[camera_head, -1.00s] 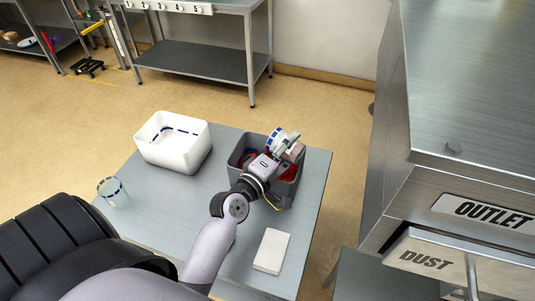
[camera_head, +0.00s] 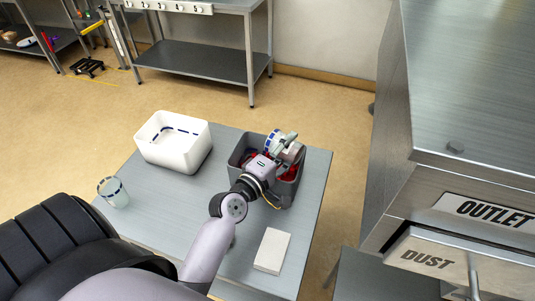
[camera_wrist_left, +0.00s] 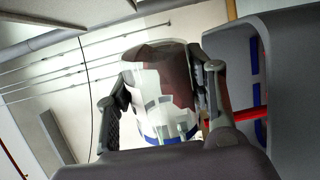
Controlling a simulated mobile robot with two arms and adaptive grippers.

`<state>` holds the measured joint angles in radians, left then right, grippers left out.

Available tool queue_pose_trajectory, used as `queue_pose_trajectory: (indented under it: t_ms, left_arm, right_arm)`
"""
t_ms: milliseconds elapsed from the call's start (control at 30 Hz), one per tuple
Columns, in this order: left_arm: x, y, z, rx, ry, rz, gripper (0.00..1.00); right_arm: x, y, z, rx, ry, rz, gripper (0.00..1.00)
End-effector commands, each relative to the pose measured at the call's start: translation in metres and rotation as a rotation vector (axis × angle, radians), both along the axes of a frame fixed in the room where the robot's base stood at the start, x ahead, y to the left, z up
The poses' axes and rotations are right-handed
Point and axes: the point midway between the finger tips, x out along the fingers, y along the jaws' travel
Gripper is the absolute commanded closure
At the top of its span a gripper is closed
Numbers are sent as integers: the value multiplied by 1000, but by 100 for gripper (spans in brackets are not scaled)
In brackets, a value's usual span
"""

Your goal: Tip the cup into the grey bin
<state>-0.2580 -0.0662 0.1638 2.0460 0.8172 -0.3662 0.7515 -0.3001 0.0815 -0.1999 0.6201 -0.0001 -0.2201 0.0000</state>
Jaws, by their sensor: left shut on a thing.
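My left gripper (camera_head: 284,145) is above the grey bin (camera_head: 238,157) in the head view, shut on a clear cup (camera_head: 291,153) with blue marks. The cup looks tilted over the bin; fingers and wrist partly cover it. In the left wrist view the cup (camera_wrist_left: 160,95) sits between both fingers (camera_wrist_left: 162,98), with a dark brown patch showing in it; I cannot tell whether this is its contents. The grey bin wall (camera_wrist_left: 235,50) is close on the right there. Red and blue things show inside the bin. My right gripper is not in view.
A white bin (camera_head: 188,155) with blue dashes stands at the table's back left. Another clear cup (camera_head: 114,192) stands at the left edge. A white block (camera_head: 272,250) lies in front. The metal dust outlet housing (camera_head: 440,215) is on the right.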

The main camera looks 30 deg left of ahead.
Motion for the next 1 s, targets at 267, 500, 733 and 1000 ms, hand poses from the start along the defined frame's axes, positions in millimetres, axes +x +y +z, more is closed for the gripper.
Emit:
queue_pose_trajectory:
  t_ms: [267, 500, 733, 1000]
  left_arm:
    - [0, 1, 1, -32, 0, 0, 89]
    - [0, 2, 2, -58, 2, 0, 89]
    - [0, 3, 4, -84, 3, 0, 89]
    - [0, 3, 4, -113, 5, 0, 89]
  right_arm:
    - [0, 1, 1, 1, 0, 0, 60]
    - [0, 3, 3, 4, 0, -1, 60]
    - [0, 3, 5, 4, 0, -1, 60]
    - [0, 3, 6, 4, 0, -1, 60]
